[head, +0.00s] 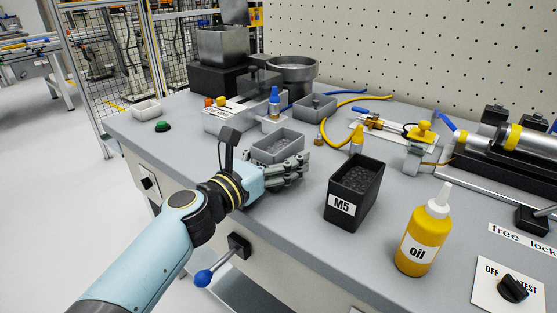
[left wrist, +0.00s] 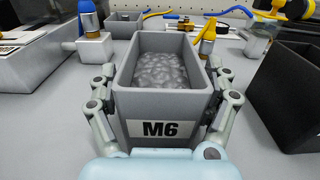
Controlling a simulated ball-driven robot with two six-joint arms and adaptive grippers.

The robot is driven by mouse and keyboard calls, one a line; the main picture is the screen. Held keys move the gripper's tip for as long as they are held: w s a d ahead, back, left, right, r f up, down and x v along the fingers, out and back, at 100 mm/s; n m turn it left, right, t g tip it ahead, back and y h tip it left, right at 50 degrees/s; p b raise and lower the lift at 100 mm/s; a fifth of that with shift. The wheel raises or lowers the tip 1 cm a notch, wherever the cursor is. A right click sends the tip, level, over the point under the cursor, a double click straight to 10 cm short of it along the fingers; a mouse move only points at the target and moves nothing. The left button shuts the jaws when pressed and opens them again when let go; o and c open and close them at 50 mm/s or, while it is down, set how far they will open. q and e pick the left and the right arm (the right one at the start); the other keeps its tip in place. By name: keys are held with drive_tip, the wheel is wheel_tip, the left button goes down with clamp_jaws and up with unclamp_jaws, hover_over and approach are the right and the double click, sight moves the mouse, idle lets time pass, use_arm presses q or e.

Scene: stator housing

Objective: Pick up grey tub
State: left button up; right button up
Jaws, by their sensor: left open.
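The grey tub (head: 278,146) stands on the workbench, filled with small grey parts. In the left wrist view the tub (left wrist: 122,85) bears an "M6" label and is upright. My left gripper (head: 290,170) is at the near side of the tub in the head view. In the left wrist view my left gripper (left wrist: 165,95) is open, with one finger on each side of the tub. I cannot tell whether the fingers touch its walls. My right gripper is not in view.
A black "M5" bin (head: 367,205) and a yellow oil bottle (head: 418,240) stand to the right. A smaller grey tub (head: 315,107) and a yellow hose (head: 324,130) are farther back.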

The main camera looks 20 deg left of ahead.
sight(279, 132)
use_arm(q)
drive_tip(key=c, duration=0.7)
clamp_jaws()
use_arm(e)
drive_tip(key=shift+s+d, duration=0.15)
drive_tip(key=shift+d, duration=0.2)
use_arm(q)
drive_tip(key=shift+r, duration=0.1)
drive_tip(key=shift+r+p, duration=0.4)
drive_tip(key=shift+r, duration=0.1)
wheel_tip(279, 132, up, 4)
drive_tip(key=shift+f+p, duration=0.15)
drive_tip(key=shift+p, duration=1.1)
drive_tip(key=s+a+r+p, duration=0.1)
drive_tip(key=s+a+r, duration=0.1)
drive_tip(key=a, duration=0.3)
drive_tip(key=s+a+r+p, duration=0.1)
drive_tip(key=s+a+r, duration=0.1)
drive_tip(key=a+r, duration=0.2)
drive_tip(key=shift+s+a+r, duration=0.15)
drive_tip(key=shift+s+a, duration=0.25)
drive_tip(key=shift+a, duration=0.4)
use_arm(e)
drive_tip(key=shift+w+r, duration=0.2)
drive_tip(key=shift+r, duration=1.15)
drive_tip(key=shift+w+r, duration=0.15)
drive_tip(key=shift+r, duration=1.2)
